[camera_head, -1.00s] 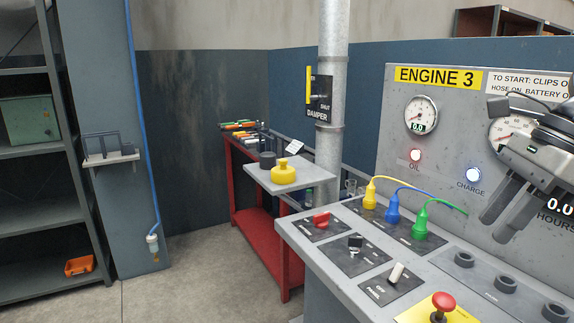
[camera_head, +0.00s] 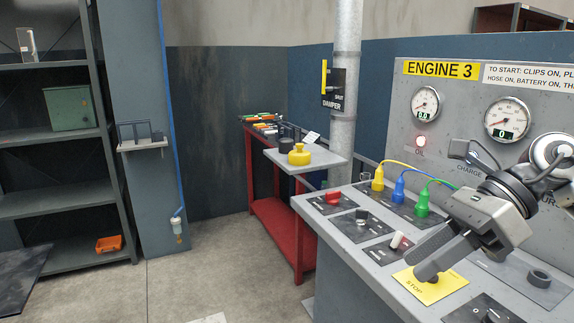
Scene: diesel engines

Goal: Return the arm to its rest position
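My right gripper (camera_head: 421,261) hangs over the sloping top of the Engine 3 control desk, its fingers pointing down and left above the yellow stop plate (camera_head: 447,287). The two fingers look apart, with nothing seen between them. The stop button is mostly hidden behind the gripper. My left arm and gripper are not in view.
The desk carries a red switch (camera_head: 333,198), a white-handled switch (camera_head: 398,240) and yellow, blue and green plugs (camera_head: 422,203). A red cart (camera_head: 272,228), a grey pipe (camera_head: 343,110) and shelving (camera_head: 50,205) stand left. Open floor lies between shelving and desk.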

